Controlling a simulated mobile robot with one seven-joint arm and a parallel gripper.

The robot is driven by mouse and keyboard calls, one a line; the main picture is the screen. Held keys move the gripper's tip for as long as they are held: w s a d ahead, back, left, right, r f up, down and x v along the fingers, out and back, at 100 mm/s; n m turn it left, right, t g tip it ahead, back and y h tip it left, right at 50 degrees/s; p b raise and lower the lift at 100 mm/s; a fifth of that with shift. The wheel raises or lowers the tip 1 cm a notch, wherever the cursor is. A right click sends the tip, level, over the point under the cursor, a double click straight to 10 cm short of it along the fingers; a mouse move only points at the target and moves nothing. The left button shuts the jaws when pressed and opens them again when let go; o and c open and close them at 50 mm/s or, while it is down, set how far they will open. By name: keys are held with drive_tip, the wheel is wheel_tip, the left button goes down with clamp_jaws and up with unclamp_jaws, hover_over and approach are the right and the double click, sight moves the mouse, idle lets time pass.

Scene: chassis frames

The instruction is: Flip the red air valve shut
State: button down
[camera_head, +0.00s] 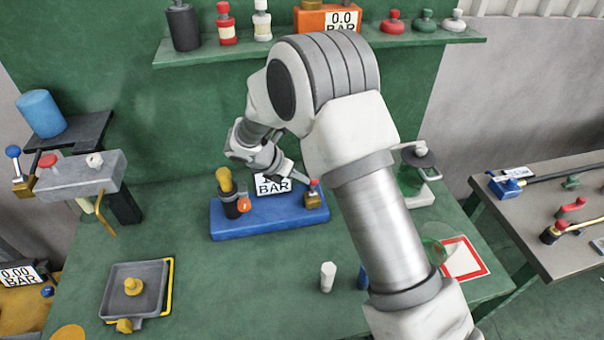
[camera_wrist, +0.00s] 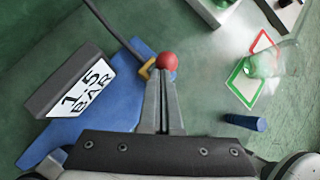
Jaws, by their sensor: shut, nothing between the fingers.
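The red air valve shows as a red ball knob (camera_head: 314,183) above a brass block (camera_head: 313,199), at the right end of a blue base (camera_head: 262,223). In the wrist view the red knob (camera_wrist: 166,61) is right at the tips of my gripper (camera_wrist: 160,78), with a bit of brass (camera_wrist: 147,69) beside it. My gripper is shut with nothing between its fingers. Its tips look close to or touching the knob; I cannot tell which. The valve's lever is mostly hidden by the fingers. A display reading 1.5 BAR (camera_wrist: 80,88) stands on the base.
A black cylinder with a yellow top (camera_head: 230,196) stands on the base's left part. A white peg (camera_head: 327,277) stands in front. A clear glass (camera_head: 437,245) and a red-framed card (camera_head: 465,258) lie to the right. A grey tray (camera_head: 135,290) is at front left.

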drive_tip(key=shift+w+a, duration=0.15)
drive_tip(key=shift+w, duration=0.5)
drive_tip(key=shift+w+a, duration=0.15)
drive_tip(key=shift+w, duration=0.45)
drive_tip(key=shift+r+p, duration=0.65)
drive_tip(key=shift+r, duration=0.15)
drive_tip(key=shift+s+a+r, duration=0.1)
drive_tip(key=a+r, duration=0.9)
drive_tip(key=shift+s, duration=0.25)
